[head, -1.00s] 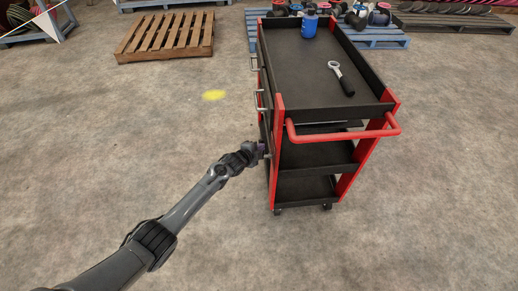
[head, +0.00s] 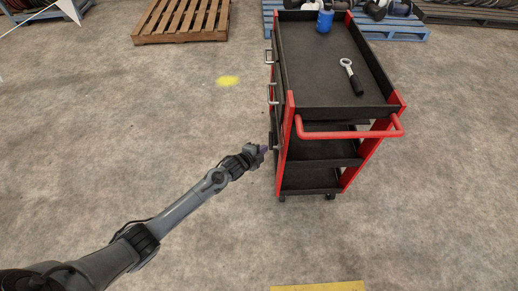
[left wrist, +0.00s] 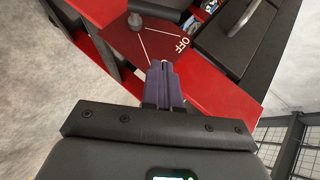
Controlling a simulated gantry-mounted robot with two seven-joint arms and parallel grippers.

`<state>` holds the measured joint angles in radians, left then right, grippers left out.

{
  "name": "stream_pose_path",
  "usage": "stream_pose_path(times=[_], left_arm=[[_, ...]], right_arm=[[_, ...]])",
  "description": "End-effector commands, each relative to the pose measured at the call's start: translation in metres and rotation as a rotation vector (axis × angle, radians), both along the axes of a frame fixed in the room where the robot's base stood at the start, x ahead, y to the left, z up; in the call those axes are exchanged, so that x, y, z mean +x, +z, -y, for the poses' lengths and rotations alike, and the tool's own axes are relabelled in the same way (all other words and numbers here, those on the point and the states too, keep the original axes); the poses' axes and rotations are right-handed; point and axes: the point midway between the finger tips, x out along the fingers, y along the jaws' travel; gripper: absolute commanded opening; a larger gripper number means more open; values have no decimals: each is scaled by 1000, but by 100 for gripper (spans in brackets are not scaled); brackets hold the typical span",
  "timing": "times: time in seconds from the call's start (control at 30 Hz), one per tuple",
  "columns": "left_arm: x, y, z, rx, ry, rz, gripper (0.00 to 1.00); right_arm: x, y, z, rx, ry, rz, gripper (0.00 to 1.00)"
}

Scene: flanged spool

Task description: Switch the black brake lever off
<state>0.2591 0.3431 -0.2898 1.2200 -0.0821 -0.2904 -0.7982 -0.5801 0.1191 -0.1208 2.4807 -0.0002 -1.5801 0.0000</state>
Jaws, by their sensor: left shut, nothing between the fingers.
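In the left wrist view, a dark red plate (left wrist: 124,42) on the cart's side carries white lines and the word OFF. A dark bar (left wrist: 158,9), apparently the brake lever, lies at the top edge beside a round grey pivot (left wrist: 136,22). The OFF mark is to the right of the bar. My left gripper (left wrist: 160,68) has purple fingers shut together and empty, just below the bar and over the plate's lower edge. Whether they touch is unclear. In the head view the left gripper (head: 266,149) is at the cart's lower left side; I cannot make out the lever there.
The black and red cart (head: 398,104) has a red handle (head: 350,135) on its near side. A blue mug (head: 325,20) and a black-handled tool (head: 352,77) are on top. A wooden pallet (head: 185,20) lies at the back. Floor left of the cart is clear.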

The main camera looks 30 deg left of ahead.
Motion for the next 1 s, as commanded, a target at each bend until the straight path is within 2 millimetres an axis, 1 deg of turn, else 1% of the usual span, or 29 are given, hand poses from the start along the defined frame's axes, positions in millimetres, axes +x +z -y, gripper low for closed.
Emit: stream_pose_path(times=[0.03,0.1,0.27,0.8,0.87,0.93,1.0], left_arm=[[-6,4,-1,2,0,0,0],[-12,7,-2,1,0,1,0],[-20,10,-2,0,0,1,0],[-22,10,-2,0,0,0,0],[-25,7,-2,0,1,-5,0],[-31,-2,-2,-1,0,-19,0],[-43,-16,1,-4,-1,-43,0]], right_arm=[[0,4,0,0,0,0,43],[0,6,0,0,0,0,43],[0,8,0,0,0,-1,43],[0,7,0,-1,0,-1,43],[0,7,0,-1,0,-1,43],[0,7,0,-1,0,-1,43],[0,7,0,-1,0,-1,43]])
